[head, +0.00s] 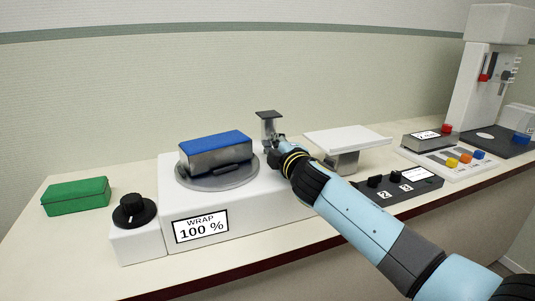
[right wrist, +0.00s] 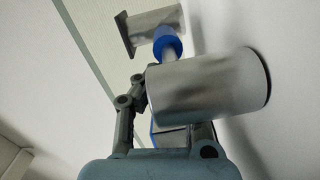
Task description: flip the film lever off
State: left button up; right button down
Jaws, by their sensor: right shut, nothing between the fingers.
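The wrapper is a white machine (head: 250,205) with a sign reading "WRAP 100 %". A metal post with a dark flat top (head: 268,125) stands at its back right. My right gripper (head: 277,143) is shut and empty just in front of this post. In the right wrist view, a grey metal cylinder (right wrist: 205,85) stands close to the fingers and hides their tips. A shaft with a blue collar (right wrist: 168,45) shows beyond it, near a metal piece with a dark plate (right wrist: 150,28). I cannot tell for sure which part is the film lever, or whether the fingers touch it. My left gripper is out of view.
A blue-topped block (head: 216,150) sits on the grey turntable (head: 195,180). A black dial (head: 134,210) and a green block (head: 76,196) are at the left. A white platform scale (head: 345,140) and a dark switch box (head: 390,188) stand right of the wrapper.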

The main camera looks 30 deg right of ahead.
dwell(0.4)
jog(key=v, duration=1.2)
jog(key=shift+f, duration=0.1)
